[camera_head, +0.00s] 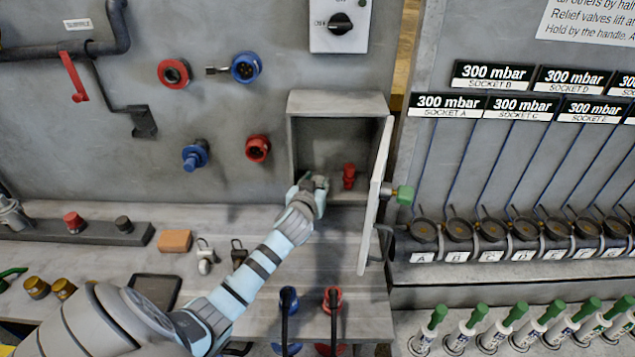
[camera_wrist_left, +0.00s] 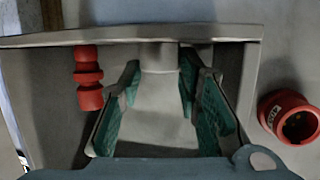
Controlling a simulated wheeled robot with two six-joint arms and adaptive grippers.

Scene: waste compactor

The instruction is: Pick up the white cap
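My left gripper (camera_head: 314,186) reaches into the open grey wall box, left of a red plug-like piece (camera_head: 348,176). In the left wrist view, the gripper (camera_wrist_left: 160,85) has its two teal-padded fingers spread apart. A pale whitish shape (camera_wrist_left: 160,58), which looks like the white cap, lies between the fingertips. I cannot tell whether the fingers touch it. The red piece (camera_wrist_left: 89,78) stands beside one finger in the wrist view. In the head view the gripper hides most of the cap. My right gripper is not in view.
The box door (camera_head: 375,200) stands open at the right, close to the arm. A red socket (camera_head: 257,148) is on the wall left of the box. An orange block (camera_head: 174,241) and small padlock-like items (camera_head: 206,256) lie on the bench.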

